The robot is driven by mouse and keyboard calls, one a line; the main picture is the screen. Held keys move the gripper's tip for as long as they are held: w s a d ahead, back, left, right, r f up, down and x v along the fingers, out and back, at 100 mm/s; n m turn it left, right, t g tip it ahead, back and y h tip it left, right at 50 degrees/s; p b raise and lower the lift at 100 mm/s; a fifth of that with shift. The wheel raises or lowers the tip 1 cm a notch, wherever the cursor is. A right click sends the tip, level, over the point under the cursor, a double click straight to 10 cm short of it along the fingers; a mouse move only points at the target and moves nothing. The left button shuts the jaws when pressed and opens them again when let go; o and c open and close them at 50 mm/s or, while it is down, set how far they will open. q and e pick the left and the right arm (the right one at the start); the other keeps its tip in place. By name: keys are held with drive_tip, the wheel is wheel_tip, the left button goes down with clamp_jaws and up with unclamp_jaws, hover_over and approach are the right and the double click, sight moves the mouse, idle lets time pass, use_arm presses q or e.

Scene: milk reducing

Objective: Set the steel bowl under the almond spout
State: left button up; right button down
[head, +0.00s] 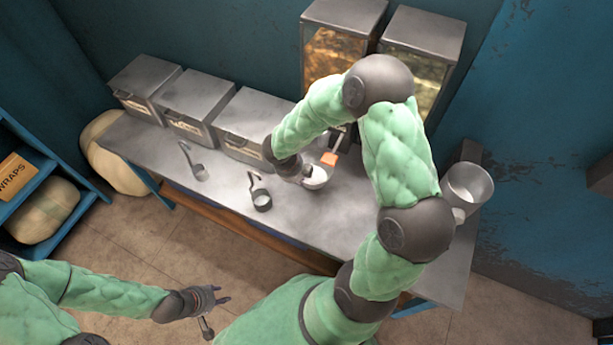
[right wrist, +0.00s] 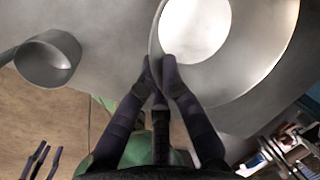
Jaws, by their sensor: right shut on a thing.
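The steel bowl (head: 318,181) is at the worktable's middle, below the left dispenser's front, beside an orange-tipped lever (head: 329,158). In the right wrist view, the bowl (right wrist: 252,82) is large, with a bright white interior. My right gripper (head: 303,178) is shut on its near rim; the fingertips (right wrist: 160,72) meet there. The left dispenser (head: 334,57) holds brown-orange contents; the right one (head: 421,70) holds paler, yellowish contents. My arm hides part of their fronts, and I cannot make out either spout's outlet. My left gripper (head: 216,309) is open and empty, in front of the table.
Two dark-handled scoops, one paler (head: 200,172) and one darker (head: 261,199), lie on the table (head: 225,190). Several lidded steel bins (head: 190,105) line its back left. A steel pot (head: 468,186) stands at the right end. A blue shelf (head: 35,190) is at far left.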

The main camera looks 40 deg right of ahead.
drive_tip(key=w+d, duration=0.1)
drive_tip(key=d, duration=0.2)
drive_tip(key=w+d, duration=0.1)
drive_tip(key=d, duration=0.1)
drive_tip(key=shift+w+d+b, duration=0.1)
drive_tip(key=shift+w+b, duration=0.2)
drive_tip(key=shift+w, duration=0.05)
drive_tip(key=shift+s+f+b, duration=0.1)
drive_tip(key=shift+f+b, duration=0.3)
drive_tip(key=shift+f, duration=0.4)
wheel_tip(320, 180, down, 5)
drive_tip(key=b, duration=0.2)
drive_tip(key=shift+f+b, duration=0.1)
drive_tip(key=shift+b, duration=0.3)
drive_tip(key=shift+f, duration=0.2)
drive_tip(key=shift+r, duration=0.1)
drive_tip(key=c, duration=1.4)
unclamp_jaws()
